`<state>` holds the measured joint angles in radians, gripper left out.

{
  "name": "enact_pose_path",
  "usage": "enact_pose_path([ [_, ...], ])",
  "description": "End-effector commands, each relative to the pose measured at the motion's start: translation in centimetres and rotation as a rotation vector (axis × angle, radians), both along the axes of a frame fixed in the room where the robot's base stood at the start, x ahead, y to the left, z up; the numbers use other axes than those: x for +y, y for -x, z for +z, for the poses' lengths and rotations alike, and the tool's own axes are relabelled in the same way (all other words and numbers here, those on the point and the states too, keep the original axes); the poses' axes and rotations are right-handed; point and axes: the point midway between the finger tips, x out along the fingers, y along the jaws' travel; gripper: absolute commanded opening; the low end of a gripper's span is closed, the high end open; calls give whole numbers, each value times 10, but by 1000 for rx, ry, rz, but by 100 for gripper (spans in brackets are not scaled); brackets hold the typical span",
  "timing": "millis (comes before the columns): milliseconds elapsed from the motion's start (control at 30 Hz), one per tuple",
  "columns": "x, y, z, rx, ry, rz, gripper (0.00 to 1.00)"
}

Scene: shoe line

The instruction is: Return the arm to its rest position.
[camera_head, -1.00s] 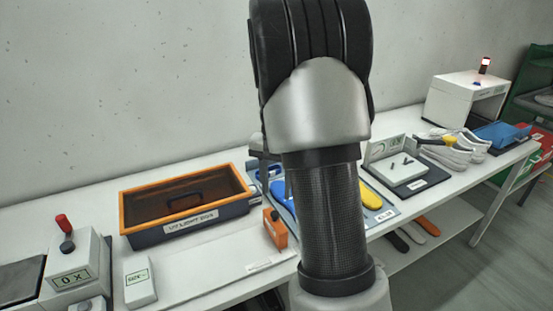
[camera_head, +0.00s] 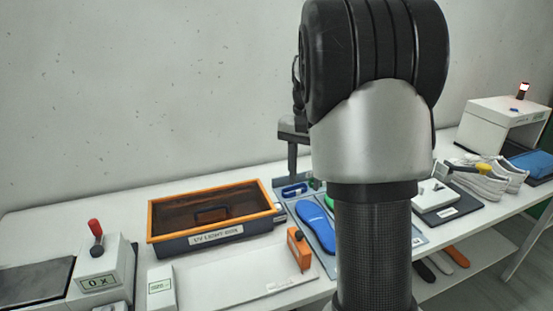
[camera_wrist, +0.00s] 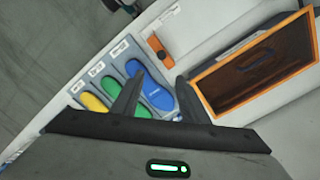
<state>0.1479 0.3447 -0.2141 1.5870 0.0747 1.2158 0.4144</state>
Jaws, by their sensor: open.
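My arm (camera_head: 375,140) stands upright across the right of the head view, its dark rounded joint at the top. My gripper shows in the wrist view (camera_wrist: 160,80), its two dark fingers apart with nothing between them. It is above the insole tray, between the colored insoles and the UV light box. In the head view only a dark part of it shows left of my arm; the rest is hidden behind the arm.
The orange-rimmed UV light box (camera_head: 153,228) stands left of my arm. A blue insole (camera_head: 316,224) lies in a tray, with an orange block (camera_head: 299,249) in front. A red-knobbed device (camera_head: 97,262) is at left. White shoes (camera_head: 478,182) and a white box (camera_head: 497,122) are at right.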

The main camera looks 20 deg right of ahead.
Motion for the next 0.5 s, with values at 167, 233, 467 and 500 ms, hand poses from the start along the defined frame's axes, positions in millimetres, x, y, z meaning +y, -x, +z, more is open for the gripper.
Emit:
enact_pose_path([
  [167,3,3,5,-9,-1,11,40],
  [233,12,10,17,-30,-2,40,40],
  [467,71,73,77,-180,12,266,40],
  [500,82,87,85,-211,20,316,40],
])
